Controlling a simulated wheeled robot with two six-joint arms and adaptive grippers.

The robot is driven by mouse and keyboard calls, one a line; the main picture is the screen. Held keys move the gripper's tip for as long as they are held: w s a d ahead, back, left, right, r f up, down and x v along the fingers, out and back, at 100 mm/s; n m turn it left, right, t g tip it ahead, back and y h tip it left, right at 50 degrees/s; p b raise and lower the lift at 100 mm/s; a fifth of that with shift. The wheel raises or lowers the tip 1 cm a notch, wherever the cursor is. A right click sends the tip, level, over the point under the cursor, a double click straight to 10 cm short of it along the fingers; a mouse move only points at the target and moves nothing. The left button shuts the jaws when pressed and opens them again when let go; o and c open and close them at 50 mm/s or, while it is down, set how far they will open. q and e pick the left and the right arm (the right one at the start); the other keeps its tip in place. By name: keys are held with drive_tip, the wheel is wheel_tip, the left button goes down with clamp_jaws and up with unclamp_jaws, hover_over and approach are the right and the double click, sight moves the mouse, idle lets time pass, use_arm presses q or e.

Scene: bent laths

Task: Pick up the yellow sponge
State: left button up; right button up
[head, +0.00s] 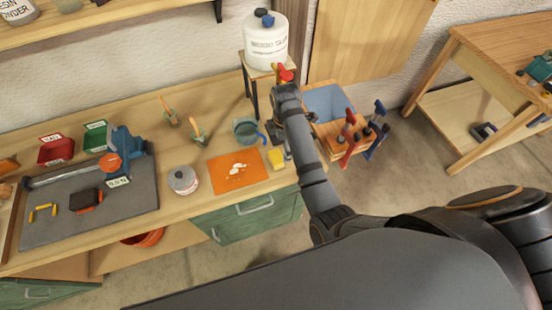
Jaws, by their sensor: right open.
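The yellow sponge (276,159) is a small block on the workbench, just right of the orange mat (228,181). My right gripper (284,148) points down from the end of my right arm, close to the sponge's upper right side in the head view. It is open, and nothing shows between its fingers. Its fingers are small and partly covered by my arm, so I cannot tell whether they touch the sponge. My left gripper is not in view.
A grey-blue pot (245,130) stands behind the sponge, and a round tin (183,180) stands left of the mat. A white glue jug (266,43) stands on a raised stand. A wooden tool stand (346,138) is right of the bench. The bench's front edge is near the sponge.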

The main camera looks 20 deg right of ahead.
drive_tip(key=shift+w+a+r+n, duration=0.45)
drive_tip(key=shift+w+a+n, duration=0.35)
drive_tip(key=shift+n, duration=0.1)
drive_tip(key=p, duration=0.1)
hover_over(276, 157)
drive_tip(key=f, duration=0.4)
drive_tip(key=shift+d+f, duration=0.3)
drive_tip(key=shift+f, duration=0.35)
drive_tip(key=f, duration=0.1)
drive_tip(key=f+p, duration=0.1)
drive_tip(key=f, duration=0.3)
drive_tip(key=shift+w+a, duration=0.1)
drive_tip(key=shift+a, duration=0.15)
drive_tip(key=c, duration=1.1)
drive_tip(key=shift+p, duration=0.35)
